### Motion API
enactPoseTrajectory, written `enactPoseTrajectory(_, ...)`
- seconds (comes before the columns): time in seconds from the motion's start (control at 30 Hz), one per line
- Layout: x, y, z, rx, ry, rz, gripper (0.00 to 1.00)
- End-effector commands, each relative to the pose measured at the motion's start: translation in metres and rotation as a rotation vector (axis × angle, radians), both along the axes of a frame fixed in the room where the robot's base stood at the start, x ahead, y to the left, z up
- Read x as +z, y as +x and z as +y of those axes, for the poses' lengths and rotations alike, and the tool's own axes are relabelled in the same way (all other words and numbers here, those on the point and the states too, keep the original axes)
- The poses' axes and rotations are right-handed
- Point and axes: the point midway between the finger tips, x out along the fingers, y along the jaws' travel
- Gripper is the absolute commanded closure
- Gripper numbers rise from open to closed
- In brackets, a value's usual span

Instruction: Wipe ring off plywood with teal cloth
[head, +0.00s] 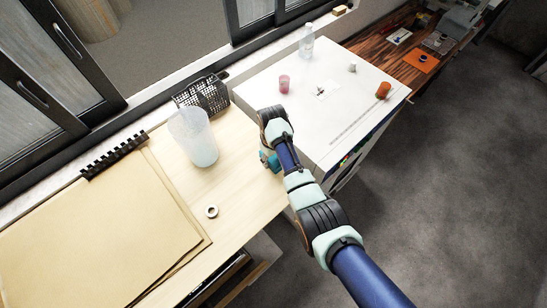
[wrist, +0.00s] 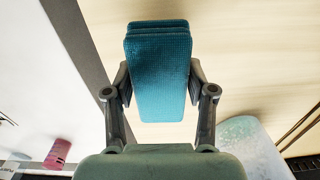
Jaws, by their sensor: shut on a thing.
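My gripper (wrist: 160,80) is shut on a folded teal cloth (wrist: 160,45), which sits between the two fingers in the wrist view. In the head view the teal cloth (head: 267,160) is partly hidden by my gripper (head: 268,152), at the right edge of the pale plywood top (head: 245,205). A small pale ring-shaped thing (head: 211,211) with a dark centre lies on the plywood, left of and nearer than the gripper. I cannot tell if it is a mark or a solid ring. In the wrist view the plywood (wrist: 260,60) beside the cloth looks bare.
A tall frosted container (head: 193,137) stands left of my gripper. Large tan sheets (head: 85,235) with a black binding (head: 115,155) cover the left. A black mesh basket (head: 203,96) stands at the back. The white top (head: 325,115) at right holds a pink cup (head: 284,83) and bottle (head: 306,42).

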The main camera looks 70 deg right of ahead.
Motion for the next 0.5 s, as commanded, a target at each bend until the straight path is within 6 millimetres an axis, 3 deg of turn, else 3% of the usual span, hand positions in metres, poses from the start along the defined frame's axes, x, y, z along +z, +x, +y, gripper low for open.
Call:
enactPoseTrajectory(0.03, 0.010, 0.001, 0.001, 0.002, 0.000, 0.000, 0.77)
enactPoseTrajectory(0.3, 0.033, 0.004, 0.003, 0.008, 0.000, -0.001, 0.77)
enactPoseTrajectory(0.5, 0.037, 0.004, 0.004, 0.011, 0.000, 0.000, 0.77)
